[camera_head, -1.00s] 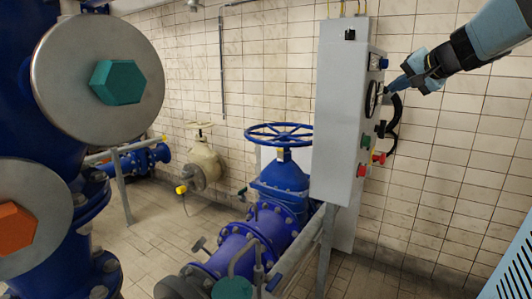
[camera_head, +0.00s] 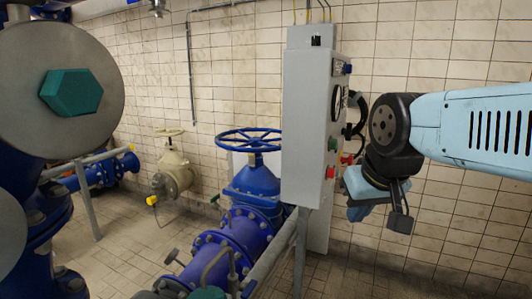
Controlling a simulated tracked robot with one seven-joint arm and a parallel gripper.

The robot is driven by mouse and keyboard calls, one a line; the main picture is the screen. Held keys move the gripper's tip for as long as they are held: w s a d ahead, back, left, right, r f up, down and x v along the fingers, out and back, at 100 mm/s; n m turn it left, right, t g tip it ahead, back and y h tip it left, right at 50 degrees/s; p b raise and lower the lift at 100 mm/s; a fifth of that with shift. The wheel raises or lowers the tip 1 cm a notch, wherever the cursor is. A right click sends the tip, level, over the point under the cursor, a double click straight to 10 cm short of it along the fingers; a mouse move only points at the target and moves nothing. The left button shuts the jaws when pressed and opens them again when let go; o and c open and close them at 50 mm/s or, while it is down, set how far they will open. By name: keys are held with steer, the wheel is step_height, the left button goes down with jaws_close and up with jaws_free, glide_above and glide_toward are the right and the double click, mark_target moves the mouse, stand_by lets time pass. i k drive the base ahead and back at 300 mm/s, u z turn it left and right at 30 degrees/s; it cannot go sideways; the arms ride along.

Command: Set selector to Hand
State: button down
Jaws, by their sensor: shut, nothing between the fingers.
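The grey control cabinet (camera_head: 308,125) stands right of centre, and its control face is turned to the right and seen at a steep slant. On that face are a blue control (camera_head: 348,69) at the top, a round dial (camera_head: 336,103), a green button (camera_head: 333,144) and a red button (camera_head: 331,172). I cannot tell which control is the selector, nor read its setting. My gripper (camera_head: 358,207) is just right of the face, low, near the red button's height or below. It is shut and empty. Its fingertips are hard to make out, and contact cannot be told.
A blue pipe with a handwheel valve (camera_head: 250,139) is left of the cabinet. Large blue pipework with a grey flange (camera_head: 110,105) fills the left edge. A cream valve (camera_head: 173,175) stands behind. A tiled wall (camera_head: 430,50) closes the back. Black loops (camera_head: 357,112) stick out from the cabinet's face.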

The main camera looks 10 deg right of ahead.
mark_target(347, 131)
steer(key=z, duration=1.4)
steer(key=i, duration=0.85)
steer(key=u, duration=2.7)
